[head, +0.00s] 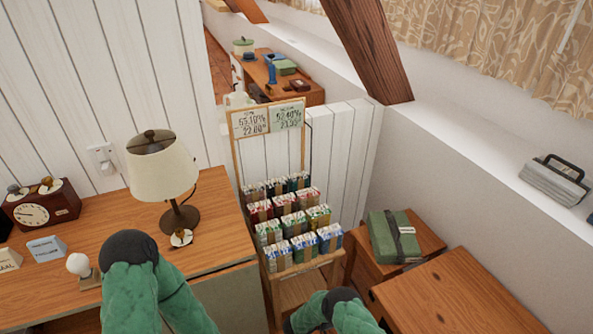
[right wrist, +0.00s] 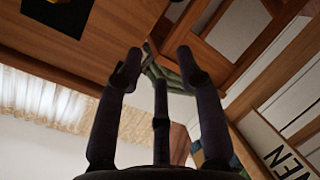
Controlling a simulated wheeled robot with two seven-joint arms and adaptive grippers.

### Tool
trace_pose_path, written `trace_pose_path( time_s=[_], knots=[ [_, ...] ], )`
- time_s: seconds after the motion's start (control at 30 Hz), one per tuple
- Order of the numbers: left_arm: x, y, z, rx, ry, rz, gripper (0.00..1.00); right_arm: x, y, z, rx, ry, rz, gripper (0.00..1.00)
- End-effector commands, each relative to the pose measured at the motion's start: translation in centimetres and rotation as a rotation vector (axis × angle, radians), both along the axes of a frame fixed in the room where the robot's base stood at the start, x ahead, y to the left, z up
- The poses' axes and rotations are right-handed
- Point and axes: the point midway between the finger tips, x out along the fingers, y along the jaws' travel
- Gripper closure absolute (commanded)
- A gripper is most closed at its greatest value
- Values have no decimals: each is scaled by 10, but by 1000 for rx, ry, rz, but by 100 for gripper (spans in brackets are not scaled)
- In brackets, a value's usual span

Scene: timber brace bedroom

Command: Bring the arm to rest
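In the right wrist view my right gripper (right wrist: 159,66) has its dark fingers spread apart, with a gap between the tips and nothing held. A green shape behind the fingertips is partly hidden, and I cannot tell whether anything touches it. In the head view only bent green parts of my arms show: the left in front of the desk, the right at the bottom edge. My left gripper is out of sight.
A desk (head: 220,220) carries a lamp (head: 160,170), a clock (head: 40,205) and a bulb (head: 80,266). A rack of small cartons (head: 292,220) stands beside it. A green case (head: 393,237) lies on a wooden cabinet to the right.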

Motion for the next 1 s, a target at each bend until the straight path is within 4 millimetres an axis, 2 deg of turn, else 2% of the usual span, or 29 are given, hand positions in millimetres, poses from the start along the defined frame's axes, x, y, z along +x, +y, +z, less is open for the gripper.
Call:
trace_pose_path(
  time_s=[0.1, 0.17, 0.27, 0.37, 0.47, 0.57, 0.67, 0.7, 0.8, 0.9, 1.0],
  knots=[
    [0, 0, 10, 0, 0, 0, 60, 19, -3, 9, 195, -76, 107, 63],
    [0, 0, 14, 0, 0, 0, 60, 23, 0, 10, 305, -100, 152, 63],
    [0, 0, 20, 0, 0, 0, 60, 22, 8, 15, 494, -119, 207, 63],
    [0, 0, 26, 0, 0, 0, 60, 9, 20, 22, 690, -112, 236, 63],
    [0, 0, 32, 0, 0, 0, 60, -17, 35, 33, 884, -76, 237, 63],
    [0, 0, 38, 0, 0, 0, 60, -54, 50, 49, 1072, -14, 211, 63],
    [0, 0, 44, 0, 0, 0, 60, -101, 66, 70, 1246, 73, 157, 63],
    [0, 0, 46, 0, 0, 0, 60, -123, 71, 80, 1309, 114, 128, 63],
    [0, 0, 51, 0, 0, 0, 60, -176, 83, 106, 1434, 219, 52, 63],
    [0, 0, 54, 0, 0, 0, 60, -218, 90, 127, 1512, 304, -14, 63],
    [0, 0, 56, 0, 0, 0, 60, -246, 94, 141, 1554, 362, -61, 63]
  ],
)
